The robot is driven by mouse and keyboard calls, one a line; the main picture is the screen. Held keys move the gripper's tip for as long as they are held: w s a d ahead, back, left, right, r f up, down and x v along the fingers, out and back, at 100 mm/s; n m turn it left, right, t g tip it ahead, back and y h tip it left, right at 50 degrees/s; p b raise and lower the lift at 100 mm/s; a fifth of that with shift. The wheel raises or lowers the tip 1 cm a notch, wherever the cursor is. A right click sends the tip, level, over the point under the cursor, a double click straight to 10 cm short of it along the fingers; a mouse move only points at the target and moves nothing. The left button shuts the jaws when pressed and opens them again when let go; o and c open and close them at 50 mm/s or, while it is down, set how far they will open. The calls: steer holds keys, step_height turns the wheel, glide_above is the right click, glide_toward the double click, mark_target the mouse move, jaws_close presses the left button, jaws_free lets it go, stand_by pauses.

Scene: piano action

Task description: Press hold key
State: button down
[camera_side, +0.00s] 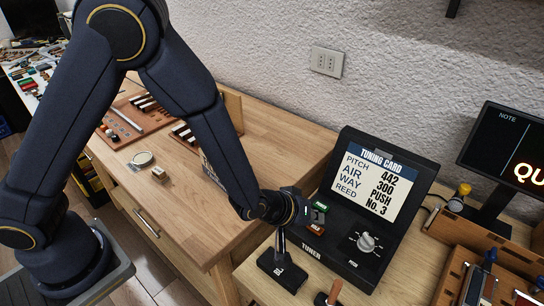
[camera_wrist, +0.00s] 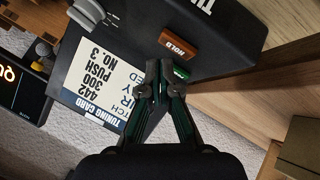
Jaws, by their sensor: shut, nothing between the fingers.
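The hold key is a reddish-brown block on the black tuner. In the wrist view the hold key (camera_wrist: 179,46) shows its label "HOLD" upside down. In the side view it is the red-brown key (camera_side: 317,229) on the tuner's left part. The tuner (camera_side: 352,262) stands on the workbench with its tuning card (camera_side: 372,185) upright. My gripper (camera_wrist: 159,68) is shut and empty. Its tips show just beside the hold key and a green key (camera_wrist: 181,73), which they partly hide. I cannot tell whether the tips touch either key. In the side view my gripper (camera_side: 306,214) is at the tuner's left edge.
A grey knob (camera_side: 366,242) sits on the tuner's right part. A black-based stand (camera_side: 282,270) is left of the tuner. A dark display (camera_side: 515,150) stands at the right. A wooden desk (camera_side: 270,150) with small parts lies behind my arm.

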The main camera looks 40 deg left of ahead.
mark_target(313, 228)
steer(key=shift+r, duration=2.75)
steer(key=w+a+r+n+t, duration=0.1)
steer(key=w+a+r, duration=0.1)
steer(key=a+r, duration=0.35)
steer(key=w+a+r+n+t, duration=0.2)
steer(key=w+a+r, duration=0.1)
steer(key=r, duration=0.5)
steer(key=s+a+r+m, duration=0.1)
steer(key=s+a+r, duration=0.3)
steer(key=a+r, duration=0.35)
steer(key=s+a+r+m+g+y, duration=0.1)
steer(key=s+a+m, duration=0.15)
steer(key=s, duration=0.35)
steer(key=s+a+r+m+y, duration=0.1)
steer(key=s+a+r, duration=0.1)
steer(key=s+a, duration=0.3)
steer(key=s+f+m+g, duration=0.4)
steer(key=s+f+g, duration=0.1)
steer(key=s, duration=0.5)
steer(key=shift+s+a+f+y, duration=0.2)
steer(key=shift+f+y, duration=0.2)
steer(key=shift+f, duration=0.15)
